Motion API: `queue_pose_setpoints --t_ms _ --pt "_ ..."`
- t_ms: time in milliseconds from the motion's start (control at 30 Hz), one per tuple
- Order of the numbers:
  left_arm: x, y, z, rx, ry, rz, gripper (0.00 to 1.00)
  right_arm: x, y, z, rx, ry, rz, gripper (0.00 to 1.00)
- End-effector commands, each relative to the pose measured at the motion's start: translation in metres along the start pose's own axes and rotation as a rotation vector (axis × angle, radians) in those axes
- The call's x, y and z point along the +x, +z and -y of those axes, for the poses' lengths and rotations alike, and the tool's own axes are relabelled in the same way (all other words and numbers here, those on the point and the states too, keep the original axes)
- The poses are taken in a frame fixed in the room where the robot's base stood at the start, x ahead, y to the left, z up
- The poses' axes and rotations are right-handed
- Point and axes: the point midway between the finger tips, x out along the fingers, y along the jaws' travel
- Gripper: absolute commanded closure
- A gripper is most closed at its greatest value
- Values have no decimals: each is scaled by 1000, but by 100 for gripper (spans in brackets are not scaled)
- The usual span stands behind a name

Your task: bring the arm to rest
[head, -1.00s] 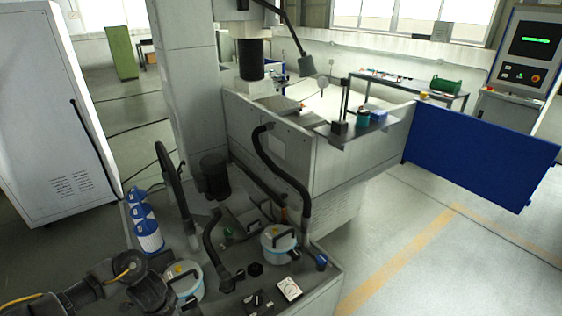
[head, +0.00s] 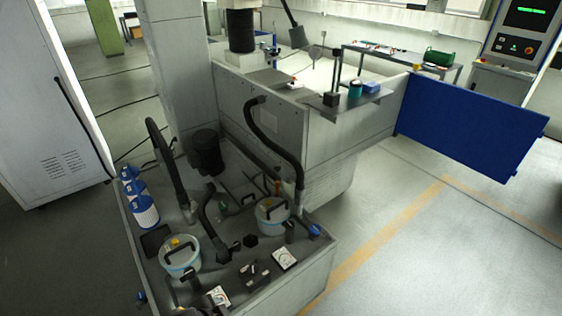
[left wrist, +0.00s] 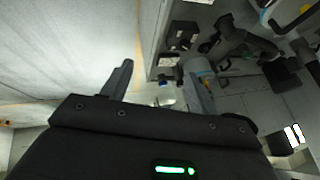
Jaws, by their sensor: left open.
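In the left wrist view my left gripper (left wrist: 158,82) is open. Its two dark fingers stand apart with nothing held between them. Beyond the fingers are pale floor and part of the grey filter unit (left wrist: 152,45) with dark fittings. In the head view neither arm shows. The grey filter unit (head: 318,262) stands at the lower middle with two lidded canisters, the left one (head: 181,262) and the right one (head: 271,218). My right gripper is in no view.
Several blue-and-white filter cartridges (head: 143,212) stand at the unit's left edge. Black hoses (head: 281,140) arch over its back. A white cabinet (head: 50,120) stands left, and a blue door panel (head: 465,125) sticks out right. The floor at the lower right (head: 450,265) is clear.

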Motion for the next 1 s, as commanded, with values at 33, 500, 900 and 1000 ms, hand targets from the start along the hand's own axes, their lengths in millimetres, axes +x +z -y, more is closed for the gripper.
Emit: queue_pose_setpoints --t_ms 33,500,900,1000 --pt "-14 8 -6 -100 -12 18 41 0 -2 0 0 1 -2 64" --pt "-105 98 -34 -691 -54 243 41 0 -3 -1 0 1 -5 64" --pt "-46 146 -59 -790 -38 317 41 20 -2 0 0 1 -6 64" --pt "-16 160 -68 -788 -31 327 41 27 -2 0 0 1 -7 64"
